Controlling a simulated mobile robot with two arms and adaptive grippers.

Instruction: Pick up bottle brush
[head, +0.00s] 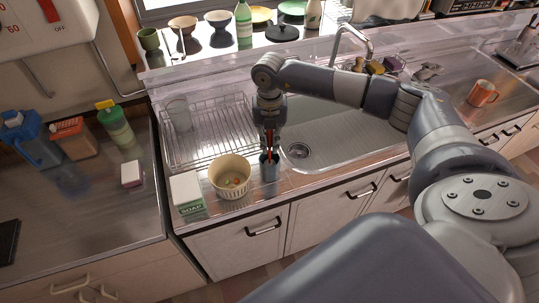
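My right gripper (269,149) points down at the sink's front left edge, directly over a small dark blue-grey cup (270,172). Its fingertips are at the cup's mouth. Something thin and reddish shows between the fingers, but it is too small to tell whether it is part of the gripper or an item in the cup. I cannot clearly make out the bottle brush; the gripper may hide it. Whether the fingers are open or shut is unclear. My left gripper is not in view.
A cream bowl (231,176) and a soap box (187,194) stand left of the cup. A wire dish rack (212,130) with a glass (179,115) is behind them. The sink basin (335,135) is to the right. An orange mug (482,93) stands far right.

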